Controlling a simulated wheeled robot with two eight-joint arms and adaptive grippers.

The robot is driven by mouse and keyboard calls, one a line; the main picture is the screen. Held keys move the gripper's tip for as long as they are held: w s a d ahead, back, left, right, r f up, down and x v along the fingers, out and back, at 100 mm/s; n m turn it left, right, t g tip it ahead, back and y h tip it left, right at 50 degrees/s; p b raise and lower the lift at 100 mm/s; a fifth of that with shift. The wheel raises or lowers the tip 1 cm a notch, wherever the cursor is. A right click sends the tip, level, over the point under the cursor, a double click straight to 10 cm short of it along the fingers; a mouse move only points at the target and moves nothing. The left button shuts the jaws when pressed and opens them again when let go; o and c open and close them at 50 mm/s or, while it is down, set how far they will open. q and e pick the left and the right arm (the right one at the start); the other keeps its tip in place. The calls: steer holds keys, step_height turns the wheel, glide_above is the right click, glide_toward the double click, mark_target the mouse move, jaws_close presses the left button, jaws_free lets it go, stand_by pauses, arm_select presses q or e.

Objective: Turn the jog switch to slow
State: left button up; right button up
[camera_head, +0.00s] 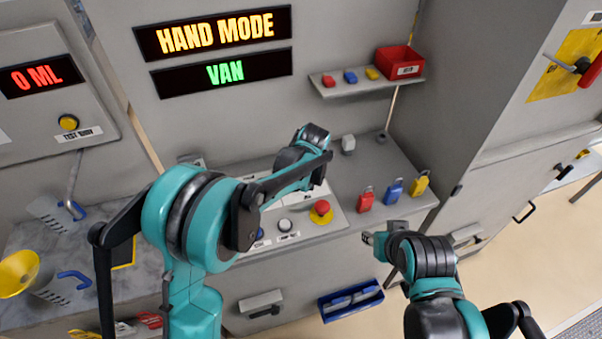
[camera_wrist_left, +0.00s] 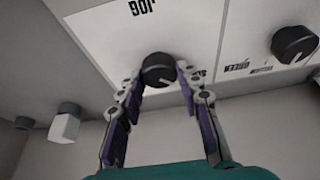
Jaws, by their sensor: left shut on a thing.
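The jog switch is a round black knob (camera_wrist_left: 158,67) on the pale panel, below an upside-down "JOG" label (camera_wrist_left: 143,7) in the left wrist view. My left gripper (camera_wrist_left: 160,80) is shut on this knob, one finger on each side. A pale line shows on the knob's face. A second label beside it is partly covered by a finger. In the head view my left wrist (camera_head: 303,160) is over the panel and hides the jog switch and the fingertips. My right gripper (camera_head: 376,240) is low in front of the cabinet, away from the panel; its fingers are too unclear to judge.
A second black knob (camera_wrist_left: 294,43) is near the jog switch. A red button on yellow (camera_head: 321,209) sits on the panel. Red, blue and yellow padlocks (camera_head: 393,189) stand to the right. A shelf (camera_head: 368,85) carries a red bin. The screen reads "HAND MODE" (camera_head: 215,33).

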stand_by(0.5)
arm_select(q)
steer(key=o, duration=1.2)
steer(key=shift+c, duration=0.2)
steer(key=v, duration=1.2)
steer(key=shift+w, duration=0.1)
